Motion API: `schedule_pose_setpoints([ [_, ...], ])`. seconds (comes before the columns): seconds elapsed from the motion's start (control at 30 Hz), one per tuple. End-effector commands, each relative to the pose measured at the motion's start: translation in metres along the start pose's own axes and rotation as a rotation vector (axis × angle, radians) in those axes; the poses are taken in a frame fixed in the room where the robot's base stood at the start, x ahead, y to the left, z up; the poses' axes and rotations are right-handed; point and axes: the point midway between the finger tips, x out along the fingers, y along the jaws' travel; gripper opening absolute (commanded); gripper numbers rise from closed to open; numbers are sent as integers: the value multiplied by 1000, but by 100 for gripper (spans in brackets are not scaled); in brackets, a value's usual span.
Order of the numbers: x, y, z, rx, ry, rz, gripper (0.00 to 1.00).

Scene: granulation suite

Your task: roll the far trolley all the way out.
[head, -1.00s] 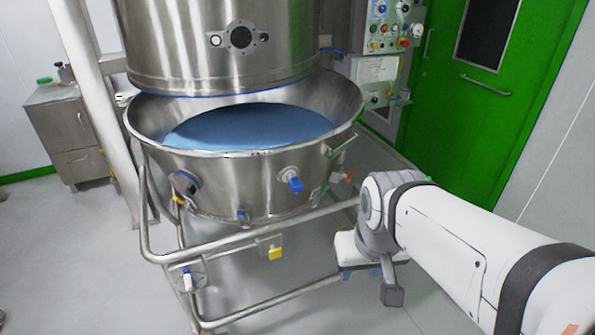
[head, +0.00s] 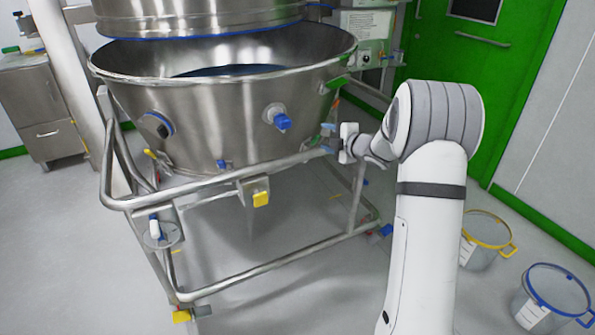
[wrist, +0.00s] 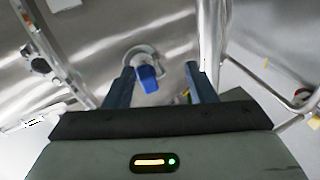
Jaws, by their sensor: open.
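The trolley is a wide steel bowl (head: 210,115) on a tubular steel frame (head: 215,186), with blue contents (head: 235,70) partly visible inside. Its front rail runs across below the bowl, and yellow-tagged parts hang from the frame. My gripper (head: 328,138) is at the right end of that rail, close to the bowl's side; the head view does not show whether it touches. In the wrist view my gripper (wrist: 159,80) is open with nothing clearly between its fingers. A blue-capped fitting on the bowl (wrist: 147,77) shows beyond them.
The steel vessel (head: 200,15) stands above the bowl, with a white column (head: 72,70) at left. A yellow-rimmed bucket (head: 482,240) and a blue-rimmed bucket (head: 552,295) stand on the floor at right. A green door (head: 480,70) is behind. Floor at front left is clear.

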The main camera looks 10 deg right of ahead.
Motion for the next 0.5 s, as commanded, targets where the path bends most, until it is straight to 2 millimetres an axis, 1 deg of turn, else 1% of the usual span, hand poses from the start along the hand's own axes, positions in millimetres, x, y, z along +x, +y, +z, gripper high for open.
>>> schedule_pose_setpoints([
  [0.03, 14, -32, 6, -42, 63, 7, 50],
  [0.1, 22, -51, 6, -93, 140, 21, 50],
  [0.2, 27, -69, 6, -139, 216, 34, 50],
  [0.3, 31, -76, 4, -160, 254, 42, 50],
  [0.37, 36, -78, 2, -165, 263, 44, 50],
  [0.5, 55, -78, -4, -166, 265, 43, 50],
])
